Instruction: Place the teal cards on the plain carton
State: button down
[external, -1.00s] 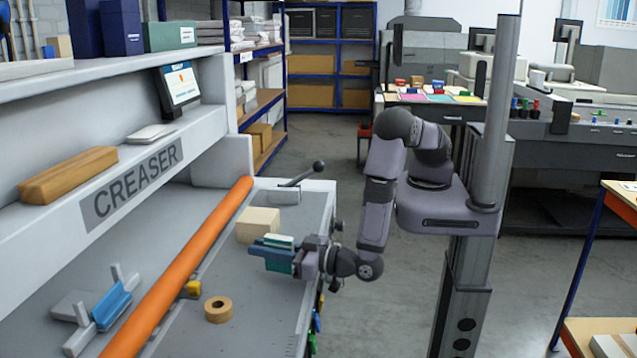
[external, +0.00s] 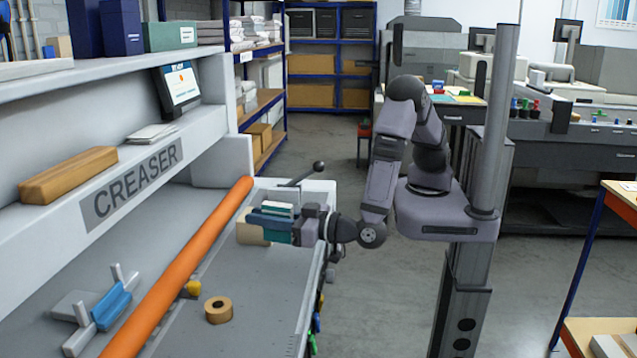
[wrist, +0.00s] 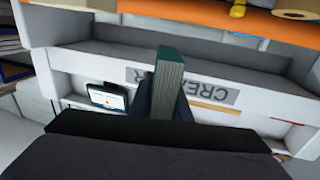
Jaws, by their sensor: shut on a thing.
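My gripper (external: 272,219) is shut on the teal cards (external: 279,238), a stack with teal faces and pale edges. In the wrist view the stack (wrist: 168,84) stands out between the dark fingers. The plain carton (external: 246,236), a beige box, sits on the grey creaser bed. My fingers and the cards hide much of it in the external view. The cards overlap the carton in that view; I cannot tell if they touch it or are clear of it. The carton does not show in the wrist view.
An orange roller (external: 185,265) runs along the bed to the left. A tape roll (external: 219,309) and a small yellow piece (external: 192,288) lie nearer the camera. A dark-knobbed lever (external: 307,174) stands behind the carton. The front of the bed is mostly clear.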

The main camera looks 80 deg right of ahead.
jog(key=w+d+r+m+g+h, duration=0.2)
jog(key=w+d+h, duration=0.1)
jog(key=d, duration=0.4)
jog(key=w+d+r+m+g+h, duration=0.1)
jog(key=w+d+r+m+h, duration=0.15)
jog(key=d, duration=0.35)
jog(key=w+d+r+m+g+h, duration=0.2)
jog(key=w+d+m+h, duration=0.15)
jog(key=d, duration=0.35)
jog(key=shift+n+h, duration=0.3)
jog(key=shift+n, duration=0.2)
jog(key=shift+f+p, duration=0.8)
jog(key=shift+f, duration=3.8)
jog(key=shift+f, duration=0.2)
jog(key=c, duration=1.6)
grip_release()
jog(key=shift+c, duration=0.2)
